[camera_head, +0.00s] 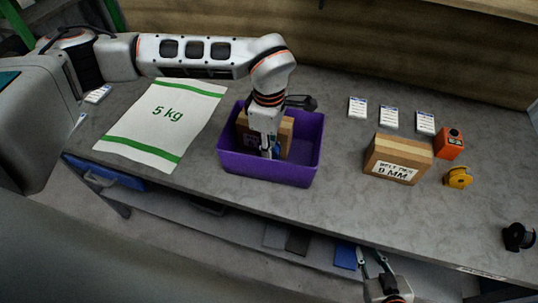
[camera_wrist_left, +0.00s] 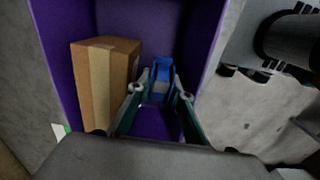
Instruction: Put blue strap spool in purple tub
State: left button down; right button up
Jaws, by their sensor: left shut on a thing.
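The purple tub (camera_head: 262,168) stands on the grey bench in the middle of the head view. My left gripper (camera_head: 268,152) reaches down inside it. In the left wrist view, the fingers (camera_wrist_left: 161,82) are shut on a blue and grey thing, which looks like the blue strap spool (camera_wrist_left: 161,65). It is inside the tub walls; I cannot tell whether it touches the floor. In the head view, the gripper hides it. My right gripper (camera_head: 373,262) is at the bottom of the head view, below the bench edge, open and empty.
A brown carton (camera_wrist_left: 106,88) stands in the tub beside my left gripper. A 5 kg sack (camera_head: 165,120) lies left of the tub. To the right are a labelled box (camera_head: 398,158), an orange device (camera_head: 449,144), a yellow spool (camera_head: 458,178) and a black item (camera_head: 518,237).

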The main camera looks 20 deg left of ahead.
pick_arm(q)
jog(key=shift+f, duration=2.2)
jog(key=shift+f, duration=0.2)
jog(key=c, duration=2.1)
grip_release()
jog(key=shift+r, duration=0.1)
jog(key=shift+r, duration=0.1)
notch_tip(320, 180, up, 12)
jog(key=shift+r+b, duration=0.1)
jog(key=shift+b, duration=0.45)
